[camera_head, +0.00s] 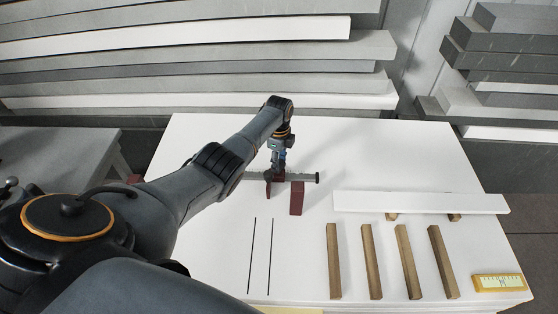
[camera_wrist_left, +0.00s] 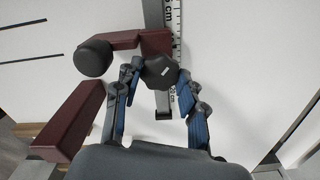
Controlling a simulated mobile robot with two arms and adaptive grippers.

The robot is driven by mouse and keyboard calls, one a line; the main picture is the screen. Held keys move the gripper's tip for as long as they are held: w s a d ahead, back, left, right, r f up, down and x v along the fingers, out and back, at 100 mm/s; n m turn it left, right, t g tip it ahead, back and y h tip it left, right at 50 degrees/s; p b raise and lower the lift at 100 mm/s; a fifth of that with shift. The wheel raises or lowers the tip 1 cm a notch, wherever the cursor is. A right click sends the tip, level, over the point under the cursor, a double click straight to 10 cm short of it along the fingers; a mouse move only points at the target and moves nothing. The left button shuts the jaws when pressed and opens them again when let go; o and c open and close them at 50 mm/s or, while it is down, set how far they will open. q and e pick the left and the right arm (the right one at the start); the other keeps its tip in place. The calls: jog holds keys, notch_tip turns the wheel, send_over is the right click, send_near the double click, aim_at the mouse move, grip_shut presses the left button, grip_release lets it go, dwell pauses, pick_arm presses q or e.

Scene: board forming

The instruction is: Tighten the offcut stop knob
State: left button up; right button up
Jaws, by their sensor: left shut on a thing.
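The stop assembly has a grey rail with a centimetre scale (camera_wrist_left: 172,25), dark red blocks and dark knobs. In the head view its rail (camera_head: 303,177) lies across the white table, with a dark red block (camera_head: 297,198) at its right part. My left gripper (camera_head: 278,172) is over the rail and hides part of it. In the left wrist view a dark faceted knob (camera_wrist_left: 160,72) sits between my left gripper's blue-padded fingers (camera_wrist_left: 160,78), which are shut on it. A second round dark knob (camera_wrist_left: 93,58) is beside a dark red arm (camera_wrist_left: 140,40), outside the fingers. My right gripper is not in view.
The white table (camera_head: 215,150) carries several wooden strips (camera_head: 334,262) at front right, a white board (camera_head: 420,202) and a yellow device (camera_head: 498,282). Two black lines mark the left front. Stacked grey boards (camera_head: 200,75) stand behind. The middle front is clear.

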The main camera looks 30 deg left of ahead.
pick_arm(q)
jog(key=o, duration=1.2)
jog(key=shift+c, duration=0.2)
notch_tip(320, 180, up, 12)
jog(key=shift+r, duration=0.1)
